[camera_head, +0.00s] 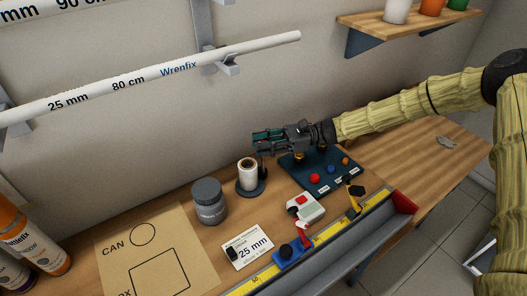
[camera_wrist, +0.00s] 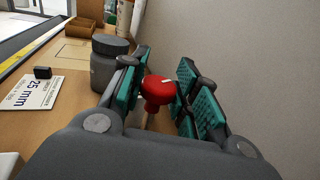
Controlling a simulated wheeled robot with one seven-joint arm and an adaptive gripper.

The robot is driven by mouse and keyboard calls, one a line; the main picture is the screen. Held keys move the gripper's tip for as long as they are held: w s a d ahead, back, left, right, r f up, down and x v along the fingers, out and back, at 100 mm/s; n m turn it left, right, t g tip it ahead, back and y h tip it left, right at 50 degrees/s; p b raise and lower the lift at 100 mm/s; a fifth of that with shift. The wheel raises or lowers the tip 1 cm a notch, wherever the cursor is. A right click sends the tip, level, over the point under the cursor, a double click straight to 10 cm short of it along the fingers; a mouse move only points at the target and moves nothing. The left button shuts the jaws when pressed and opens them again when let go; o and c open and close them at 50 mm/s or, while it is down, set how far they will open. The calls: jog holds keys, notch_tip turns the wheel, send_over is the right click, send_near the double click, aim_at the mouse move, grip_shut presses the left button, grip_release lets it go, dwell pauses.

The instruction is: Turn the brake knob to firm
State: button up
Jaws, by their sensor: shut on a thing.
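The brake knob (camera_wrist: 158,86) is red and round with a white pointer mark on top. In the wrist view it sits between my gripper's teal-padded fingers (camera_wrist: 164,78), which are shut on it. The white mark points up and to the right in that view. No "firm" label is readable. In the head view my gripper (camera_head: 262,142) reaches left above the bench, just above and behind the white roll (camera_head: 247,174) on its dark round stand.
A grey lidded can (camera_head: 208,201) stands left of the roll. A dark panel (camera_head: 330,184) with coloured buttons lies to the right. A 25 mm card (camera_head: 247,247), a red-and-white device (camera_head: 305,208) and a yellow-ruled rail (camera_head: 330,233) lie in front. A white pipe (camera_head: 170,75) hangs on the wall.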

jog(key=n+g+h+b, duration=0.1)
jog(key=n+g, duration=0.1)
jog(key=g, duration=0.1)
jog(key=n+g+h+b, duration=0.2)
jog(key=g, duration=0.1)
jog(key=shift+w+f+b, duration=0.15)
jog(key=shift+b, duration=0.15)
jog(key=shift+r+n+g+h+b, duration=0.2)
jog(key=shift+n+g+h+b, duration=0.55)
jog(key=shift+n+g+h, duration=0.75)
jog(key=shift+r+g, duration=0.1)
jog(key=shift+g, duration=0.2)
jog(key=o, duration=1)
jog(key=shift+c, duration=0.2)
notch_tip(320, 180, up, 10)
jog(key=shift+f, duration=0.1)
jog(key=shift+o, duration=0.2)
